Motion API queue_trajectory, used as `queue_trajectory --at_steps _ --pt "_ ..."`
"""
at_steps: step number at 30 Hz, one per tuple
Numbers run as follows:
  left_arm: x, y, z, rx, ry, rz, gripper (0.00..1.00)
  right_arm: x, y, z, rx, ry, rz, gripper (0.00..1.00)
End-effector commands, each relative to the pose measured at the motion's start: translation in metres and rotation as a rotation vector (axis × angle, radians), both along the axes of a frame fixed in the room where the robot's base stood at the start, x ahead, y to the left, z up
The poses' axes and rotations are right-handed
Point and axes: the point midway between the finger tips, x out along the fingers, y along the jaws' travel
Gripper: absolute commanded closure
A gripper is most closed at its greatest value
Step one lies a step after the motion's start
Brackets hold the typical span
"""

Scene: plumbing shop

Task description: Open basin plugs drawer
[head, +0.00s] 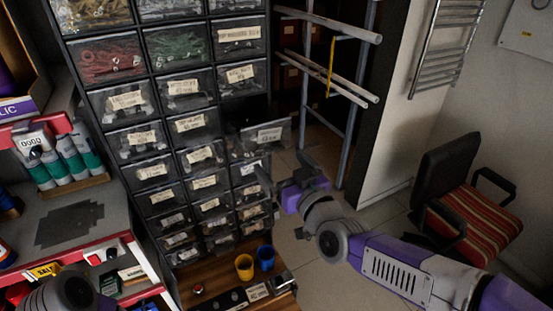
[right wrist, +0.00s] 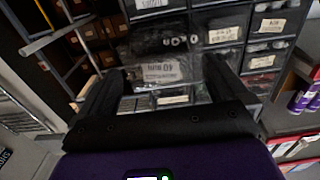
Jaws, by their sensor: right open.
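A cabinet (head: 118,77) of several small clear-fronted drawers with paper labels stands left of centre in the head view. One drawer (head: 262,137) in its right column sticks out beyond the others; its label is too blurred to read for certain. My right gripper (head: 281,179) is just below and right of this drawer, with its fingers open and empty. In the right wrist view, the pulled-out drawer's labelled front (right wrist: 160,72) shows beyond and between the fingers of the right gripper (right wrist: 158,84). I cannot tell whether they touch. My left gripper is out of view.
A yellow cup (head: 244,267) and a blue cup (head: 265,258) stand on the wooden ledge below the drawers. A pipe rack (head: 345,90) stands right of the cabinet. A chair with a striped seat (head: 475,220) is at the right. Tiled floor lies between.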

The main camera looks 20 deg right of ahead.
Motion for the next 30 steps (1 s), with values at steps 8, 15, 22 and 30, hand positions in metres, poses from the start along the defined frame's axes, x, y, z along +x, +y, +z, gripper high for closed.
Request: queue_trajectory --at_steps 8,15,22,30 --pt "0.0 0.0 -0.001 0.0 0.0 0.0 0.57 -0.03 -0.005 0.0 0.0 0.0 0.001 0.0" --pt "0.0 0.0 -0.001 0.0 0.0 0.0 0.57 -0.034 -0.005 0.0 0.0 0.001 0.002 0.0" --pt "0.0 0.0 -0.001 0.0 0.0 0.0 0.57 -0.034 -0.006 0.0 0.0 0.001 0.001 0.0" --pt "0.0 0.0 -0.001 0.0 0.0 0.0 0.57 -0.019 0.0 -0.036 0.003 0.094 0.009 0.0"
